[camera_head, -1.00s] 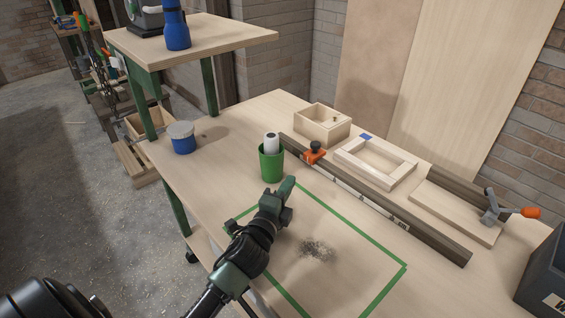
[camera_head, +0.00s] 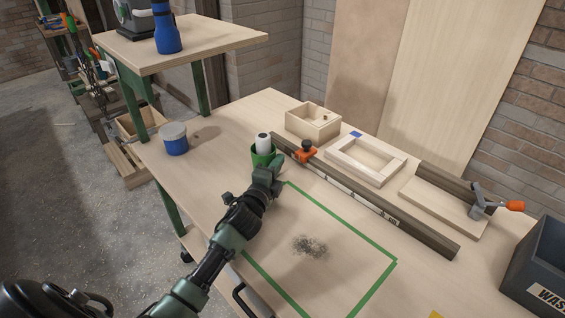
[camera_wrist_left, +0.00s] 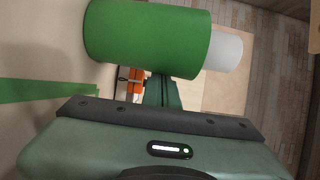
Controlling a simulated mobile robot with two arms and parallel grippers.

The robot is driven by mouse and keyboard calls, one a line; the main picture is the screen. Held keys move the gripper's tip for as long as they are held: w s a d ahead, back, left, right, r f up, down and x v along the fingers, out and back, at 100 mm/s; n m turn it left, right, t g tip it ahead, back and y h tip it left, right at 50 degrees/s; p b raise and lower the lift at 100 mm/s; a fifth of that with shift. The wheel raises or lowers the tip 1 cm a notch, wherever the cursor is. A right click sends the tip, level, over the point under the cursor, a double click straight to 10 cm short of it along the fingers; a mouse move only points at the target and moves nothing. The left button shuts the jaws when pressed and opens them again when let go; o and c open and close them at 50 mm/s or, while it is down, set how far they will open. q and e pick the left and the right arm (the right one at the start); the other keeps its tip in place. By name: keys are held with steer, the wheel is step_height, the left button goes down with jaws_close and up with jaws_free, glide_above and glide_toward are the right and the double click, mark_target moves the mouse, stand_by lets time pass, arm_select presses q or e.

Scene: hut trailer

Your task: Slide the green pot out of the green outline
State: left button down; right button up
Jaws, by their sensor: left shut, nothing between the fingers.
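The green pot (camera_head: 259,158) stands upright on the workbench with a white cylinder (camera_head: 263,143) inside it. It appears just outside the far left side of the green outline (camera_head: 340,222), though my arm hides part of that side. My left gripper (camera_head: 277,166) is shut and empty, close against the pot's near right side and covering part of it. In the left wrist view the pot (camera_wrist_left: 148,38) fills the top, in front of the shut fingers (camera_wrist_left: 162,92). I cannot tell whether they touch. My right gripper is not in view.
A dark rail (camera_head: 375,207) with an orange clamp (camera_head: 305,153) runs behind the outline. Beyond it are a wooden box (camera_head: 312,125) and a frame (camera_head: 388,177). A blue-and-white tin (camera_head: 174,140) stands left of the pot, with bare bench between. A dark bin (camera_head: 535,275) stands right.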

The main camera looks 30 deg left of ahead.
mark_target(264, 162)
arm_select(q)
steer(key=shift+a, duration=0.1)
steer(key=shift+s+a, duration=0.25)
steer(key=shift+a, duration=0.05)
steer(key=a, duration=0.1)
steer(key=s+a+p, duration=0.1)
steer(key=a, duration=0.1)
steer(key=shift+s, duration=0.2)
steer(key=shift+d, duration=0.1)
steer(key=s, duration=0.5)
steer(key=s+d, duration=0.1)
steer(key=s, duration=0.1)
steer(key=shift+s+b, duration=0.3)
steer(key=shift+s, duration=0.1)
steer(key=shift+f, duration=0.1)
